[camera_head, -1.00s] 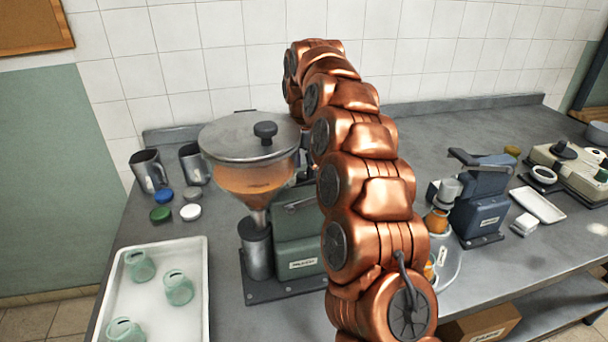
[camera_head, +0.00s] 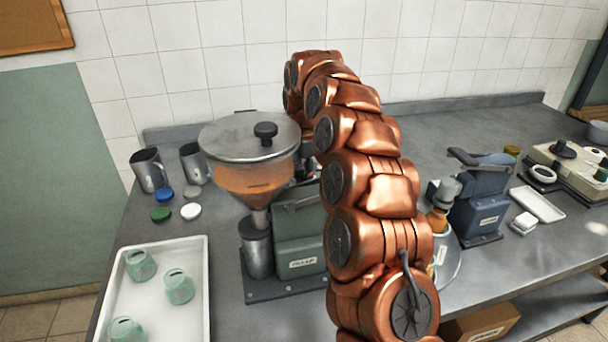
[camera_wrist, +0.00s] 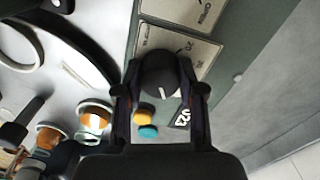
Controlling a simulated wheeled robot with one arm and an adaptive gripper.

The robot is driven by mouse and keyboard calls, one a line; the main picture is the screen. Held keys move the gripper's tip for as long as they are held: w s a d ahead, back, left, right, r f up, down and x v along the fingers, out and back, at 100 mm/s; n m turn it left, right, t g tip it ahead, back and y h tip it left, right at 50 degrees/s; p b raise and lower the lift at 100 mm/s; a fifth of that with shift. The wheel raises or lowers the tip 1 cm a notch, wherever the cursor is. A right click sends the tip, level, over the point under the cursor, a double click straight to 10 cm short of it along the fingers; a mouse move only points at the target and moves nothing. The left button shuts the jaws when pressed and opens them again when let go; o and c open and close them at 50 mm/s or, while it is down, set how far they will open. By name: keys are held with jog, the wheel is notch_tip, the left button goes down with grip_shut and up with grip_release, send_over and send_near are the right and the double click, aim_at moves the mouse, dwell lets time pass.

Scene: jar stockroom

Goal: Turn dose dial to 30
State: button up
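The dose dial (camera_wrist: 160,74) is a black round knob with a white mark, on a green panel in the wrist view. My gripper (camera_wrist: 160,80) has one finger on each side of it. The fingers sit close to the knob's sides, and I cannot tell whether they press on it. A small black display (camera_wrist: 182,118) beside the knob shows white digits that look like 023, seen tilted. An orange button (camera_wrist: 142,117) and a teal button (camera_wrist: 148,131) are near it. In the head view my arm hides the gripper and dial. The green filling machine (camera_head: 298,240) carries an amber-filled hopper (camera_head: 250,178).
A white tray (camera_head: 196,300) with green jars stands at the front left. Metal jugs (camera_head: 150,170) and loose lids (camera_head: 190,211) are behind it. A blue machine (camera_head: 480,205) stands right of my arm, beside a round plate (camera_head: 450,268) holding orange jars.

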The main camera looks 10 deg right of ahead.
jog(key=c, duration=0.5)
jog(key=n, duration=0.4)
jog(key=shift+d+b, duration=0.1)
jog(key=shift+b, duration=0.2)
jog(key=n, duration=0.3)
jog(key=shift+n, duration=0.3)
jog(key=n, duration=0.4)
jog(key=shift+n, duration=2)
